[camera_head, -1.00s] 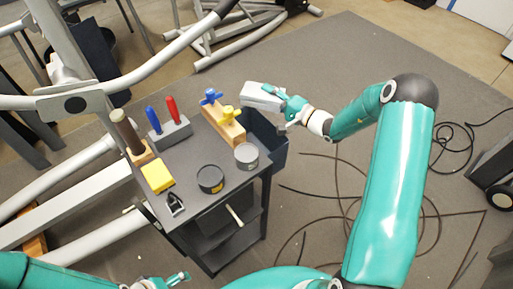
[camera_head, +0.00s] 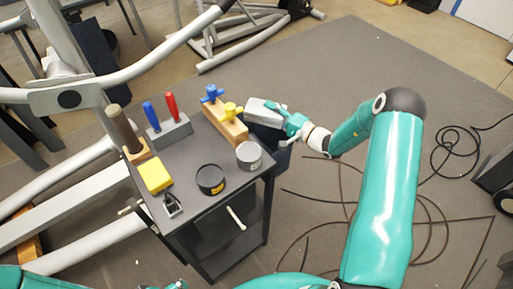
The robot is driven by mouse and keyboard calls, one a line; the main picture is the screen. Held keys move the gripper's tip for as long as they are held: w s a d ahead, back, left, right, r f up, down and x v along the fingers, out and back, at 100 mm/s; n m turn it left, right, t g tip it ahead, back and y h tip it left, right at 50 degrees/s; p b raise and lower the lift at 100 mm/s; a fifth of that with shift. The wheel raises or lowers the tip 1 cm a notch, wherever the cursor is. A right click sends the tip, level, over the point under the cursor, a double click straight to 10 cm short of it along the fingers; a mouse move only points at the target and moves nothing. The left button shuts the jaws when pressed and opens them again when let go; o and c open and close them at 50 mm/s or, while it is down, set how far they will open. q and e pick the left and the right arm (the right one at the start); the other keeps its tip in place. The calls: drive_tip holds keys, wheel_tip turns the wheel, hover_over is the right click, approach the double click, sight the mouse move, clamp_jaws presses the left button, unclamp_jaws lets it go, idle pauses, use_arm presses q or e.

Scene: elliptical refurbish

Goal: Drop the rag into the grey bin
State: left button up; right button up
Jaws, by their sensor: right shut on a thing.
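The rag (camera_head: 262,112) is a light grey, folded-looking piece at the far right corner of the cart. My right gripper (camera_head: 283,116) is shut on its right end and holds it over the dark grey bin (camera_head: 282,157). The bin stands against the cart's far right side; the rag, my gripper and the cart hide most of it, including its inside. I cannot tell whether the rag touches the bin's rim. A small part of my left gripper (camera_head: 176,285) shows at the bottom edge; its jaws are not clear.
The dark cart (camera_head: 205,155) carries a wooden block (camera_head: 226,125) with blue and yellow knobs, a holder with red and blue handles (camera_head: 170,131), a yellow block (camera_head: 155,176) and two round tins. Cables (camera_head: 340,200) lie on the floor at right. An elliptical frame is at left.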

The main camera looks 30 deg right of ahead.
drive_tip(key=o, duration=1.2)
drive_tip(key=v, duration=1.2)
